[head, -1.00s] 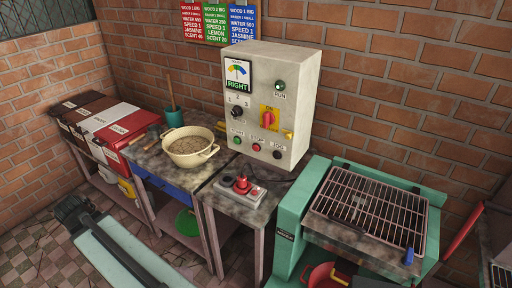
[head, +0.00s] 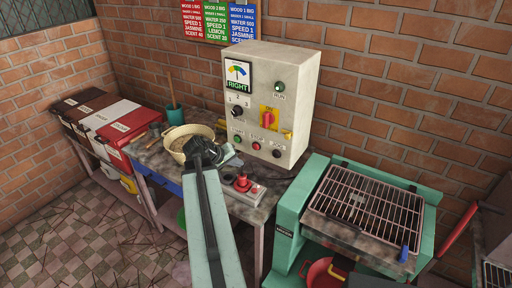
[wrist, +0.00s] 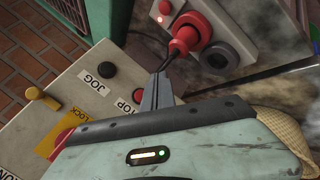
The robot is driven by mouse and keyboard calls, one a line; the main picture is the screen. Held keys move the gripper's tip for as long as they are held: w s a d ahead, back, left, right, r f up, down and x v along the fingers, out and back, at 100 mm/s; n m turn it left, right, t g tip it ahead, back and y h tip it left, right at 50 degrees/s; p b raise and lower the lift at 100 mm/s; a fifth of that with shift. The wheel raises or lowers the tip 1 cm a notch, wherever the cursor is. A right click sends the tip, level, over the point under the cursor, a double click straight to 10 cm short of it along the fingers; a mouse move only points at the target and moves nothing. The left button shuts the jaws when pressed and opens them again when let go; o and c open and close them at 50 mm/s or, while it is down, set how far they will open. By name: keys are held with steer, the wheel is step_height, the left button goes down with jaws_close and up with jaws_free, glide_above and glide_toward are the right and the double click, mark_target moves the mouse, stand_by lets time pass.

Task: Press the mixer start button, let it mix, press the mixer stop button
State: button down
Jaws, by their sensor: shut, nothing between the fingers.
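The pale mixer control box (head: 265,100) stands at the back of the bench. Its front has a green start button (head: 237,140), a red stop button (head: 256,146), a black jog button (head: 277,154) and a red knob (head: 268,119) on a yellow plate. My gripper (head: 231,158) is shut and empty, in front of the box near its lower left. In the wrist view, the shut fingertips (wrist: 160,76) show beside the red stop button (wrist: 138,96) and the black jog button (wrist: 108,69); contact cannot be told. The start button is hidden there.
The beige bowl (head: 172,150) of brown mix is partly behind my gripper. A small grey box with a red plug-like part (head: 242,182) sits in front of the control box. A green rack machine (head: 315,190) stands at right. Lidded bins (head: 100,120) stand at left.

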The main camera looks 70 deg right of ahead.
mark_target(256, 147)
steer(key=s+d, duration=0.2)
steer(key=d, duration=0.6)
steer(key=shift+d, duration=0.25)
steer(key=shift+d, duration=0.1)
stand_by(2.0)
steer(key=shift+s+d, duration=0.1)
steer(key=shift+d, duration=0.2)
steer(key=shift+s+d, duration=0.1)
steer(key=shift+d, duration=0.35)
stand_by(0.7)
steer(key=shift+a, duration=0.15)
steer(key=shift+w+a, duration=0.25)
steer(key=shift+a, duration=0.5)
